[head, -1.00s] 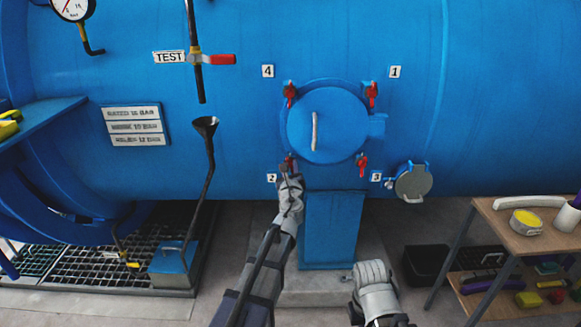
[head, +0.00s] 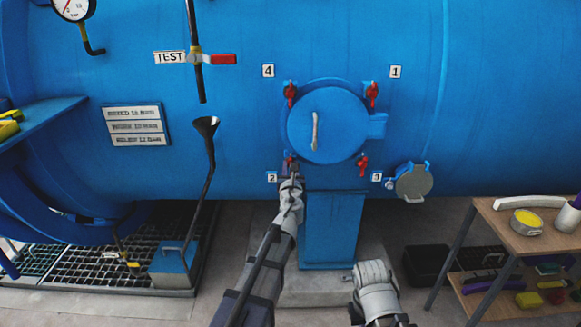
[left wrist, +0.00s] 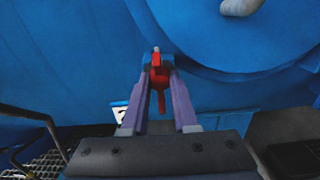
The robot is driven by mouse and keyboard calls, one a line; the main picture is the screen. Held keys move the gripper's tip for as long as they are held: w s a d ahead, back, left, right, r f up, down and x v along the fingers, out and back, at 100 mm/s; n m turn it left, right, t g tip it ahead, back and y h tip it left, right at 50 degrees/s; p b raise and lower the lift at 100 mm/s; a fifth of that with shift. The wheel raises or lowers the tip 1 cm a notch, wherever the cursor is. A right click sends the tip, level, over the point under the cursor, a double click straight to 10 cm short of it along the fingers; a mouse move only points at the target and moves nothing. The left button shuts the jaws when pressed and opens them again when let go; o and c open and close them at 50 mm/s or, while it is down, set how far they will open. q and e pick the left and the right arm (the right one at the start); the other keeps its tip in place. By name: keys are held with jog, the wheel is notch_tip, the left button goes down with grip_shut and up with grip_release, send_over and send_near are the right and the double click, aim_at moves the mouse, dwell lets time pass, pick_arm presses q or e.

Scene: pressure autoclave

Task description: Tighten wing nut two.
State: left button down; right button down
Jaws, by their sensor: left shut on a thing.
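Wing nut two is the red wing nut (head: 290,162) at the lower left of the round blue door (head: 327,126), beside the label "2" (head: 272,177). In the left wrist view the red wing nut (left wrist: 158,82) stands upright between the two purple fingers. My left gripper (head: 291,174) reaches it from below and is shut on it. The fingers hide part of the nut in the head view. My right gripper (head: 372,273) hangs low, away from the door, and its fingertips do not show clearly.
Other red wing nuts sit by labels 4 (head: 290,91), 1 (head: 372,91) and 3 (head: 362,161). A blue pedestal (head: 331,232) stands below the door. A wooden table (head: 507,232) is at the right, and a funnel pipe (head: 207,128) is at the left.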

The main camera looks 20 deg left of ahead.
pick_arm(q)
jog(key=shift+s, duration=0.1)
jog(key=c, duration=0.7)
grip_release()
jog(key=v, duration=0.7)
jog(key=shift+s+d, duration=0.1)
jog(key=shift+s, duration=0.25)
